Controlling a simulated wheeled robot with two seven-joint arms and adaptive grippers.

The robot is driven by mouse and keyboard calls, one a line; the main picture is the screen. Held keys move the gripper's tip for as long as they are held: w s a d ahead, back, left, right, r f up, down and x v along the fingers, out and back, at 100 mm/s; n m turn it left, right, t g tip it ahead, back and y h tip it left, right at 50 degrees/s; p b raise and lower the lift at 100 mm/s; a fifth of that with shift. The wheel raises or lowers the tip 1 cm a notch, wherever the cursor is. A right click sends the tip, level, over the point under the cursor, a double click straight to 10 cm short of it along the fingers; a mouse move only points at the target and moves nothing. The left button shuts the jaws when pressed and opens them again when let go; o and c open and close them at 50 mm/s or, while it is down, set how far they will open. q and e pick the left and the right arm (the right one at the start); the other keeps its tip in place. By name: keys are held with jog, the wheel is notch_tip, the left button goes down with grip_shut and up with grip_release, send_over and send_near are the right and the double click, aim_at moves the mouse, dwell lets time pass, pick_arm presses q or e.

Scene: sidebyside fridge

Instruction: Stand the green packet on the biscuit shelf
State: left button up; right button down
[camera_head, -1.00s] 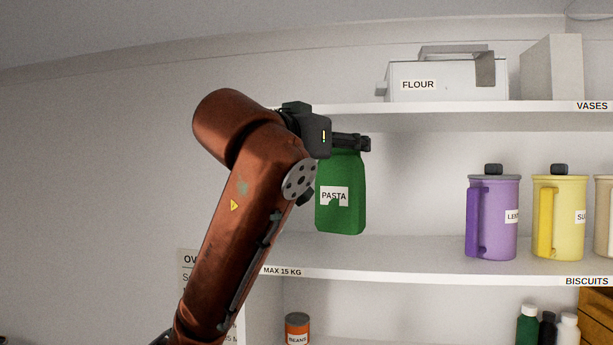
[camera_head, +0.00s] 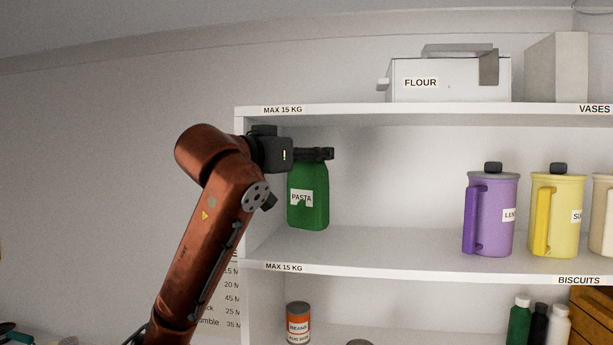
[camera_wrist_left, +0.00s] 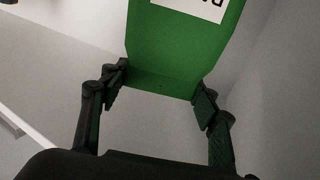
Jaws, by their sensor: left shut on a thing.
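The green packet (camera_head: 308,206) carries a white PASTA label and hangs upright below my left gripper (camera_head: 328,154). The gripper is shut on its top end. In the left wrist view the packet (camera_wrist_left: 183,50) sits between the two fingers (camera_wrist_left: 157,95). The biscuit shelf (camera_head: 400,250) is the middle board, with BISCUITS on its front edge at the right. The packet's bottom appears at or just above the shelf surface, near its left end; I cannot tell whether it touches. My right gripper is not in view.
A purple jug (camera_head: 490,215) and a yellow jug (camera_head: 557,215) stand on the same shelf to the right. The shelf between packet and purple jug is clear. The upper shelf (camera_head: 330,112) holds a FLOUR box (camera_head: 440,82). A BEANS tin (camera_head: 298,322) stands below.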

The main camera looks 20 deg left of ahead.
aim_at(301, 178)
pick_arm(q)
jog(key=shift+f, duration=0.75)
notch_tip(301, 178, down, 3)
jog(key=shift+r+p, duration=0.1)
jog(key=shift+p, duration=0.45)
jog(key=shift+w+a+f+p, duration=0.1)
jog(key=shift+a+f+p, duration=0.1)
jog(key=shift+f+p, duration=0.1)
jog(key=shift+d+f, duration=0.15)
jog(key=o, duration=1.6)
